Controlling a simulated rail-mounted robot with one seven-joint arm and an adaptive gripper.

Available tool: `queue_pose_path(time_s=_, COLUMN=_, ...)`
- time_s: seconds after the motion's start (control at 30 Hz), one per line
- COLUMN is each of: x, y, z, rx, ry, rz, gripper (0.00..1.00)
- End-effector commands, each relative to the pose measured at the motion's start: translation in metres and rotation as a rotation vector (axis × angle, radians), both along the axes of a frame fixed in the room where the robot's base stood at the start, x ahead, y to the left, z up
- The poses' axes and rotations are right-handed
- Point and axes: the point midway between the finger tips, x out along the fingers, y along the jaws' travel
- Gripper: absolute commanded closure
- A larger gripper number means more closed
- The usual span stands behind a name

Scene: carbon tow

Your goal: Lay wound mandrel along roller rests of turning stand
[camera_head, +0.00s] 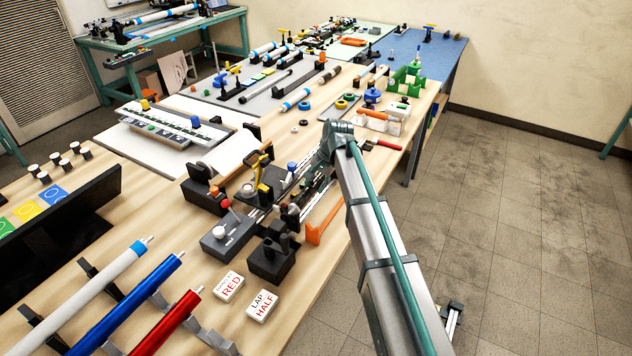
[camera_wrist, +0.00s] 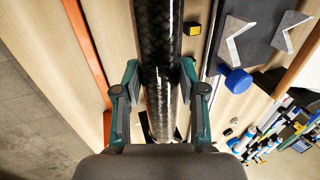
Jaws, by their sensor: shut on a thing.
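My gripper (camera_wrist: 160,88) is shut on the wound mandrel (camera_wrist: 160,35), a dark, glossy cylinder with a woven pattern. The mandrel runs up and down the wrist view between the two green-grey fingers. In the head view my arm covers most of the grip, and I cannot make out the mandrel clearly. A machine with dark blocks (camera_head: 270,262) and metal rails, apparently the turning stand, is left of my arm. Two grey V-shaped pieces (camera_wrist: 238,38) sit on a dark plate at the wrist view's upper right, apart from the mandrel. I cannot tell whether the mandrel touches any rest.
An orange bar (camera_wrist: 85,45) lies left of the mandrel. A blue knob (camera_wrist: 236,80) is to its right. White, blue (camera_head: 125,305) and red rods lie on brackets at front left. Two cards (camera_head: 262,306) lie near the front edge. Floor (camera_head: 520,220) is clear to the right.

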Motion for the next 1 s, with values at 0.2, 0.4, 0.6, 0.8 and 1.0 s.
queue_pose_path(time_s=0.2, x=0.0, y=0.0, z=-0.004, rx=0.001, ry=0.0, rz=0.0, gripper=1.0)
queue_pose_path(time_s=0.4, x=0.0, y=0.0, z=-0.004, rx=0.001, ry=0.0, rz=0.0, gripper=0.3)
queue_pose_path(time_s=0.6, x=0.0, y=0.0, z=-0.004, rx=0.001, ry=0.0, rz=0.0, gripper=0.3)
queue_pose_path(time_s=0.8, x=0.0, y=-0.001, z=0.0, rx=0.0, ry=-0.001, rz=0.0, gripper=0.3)
queue_pose_path(time_s=1.0, x=-0.004, y=-0.008, z=0.025, rx=0.001, ry=-0.003, rz=-0.001, gripper=0.3)
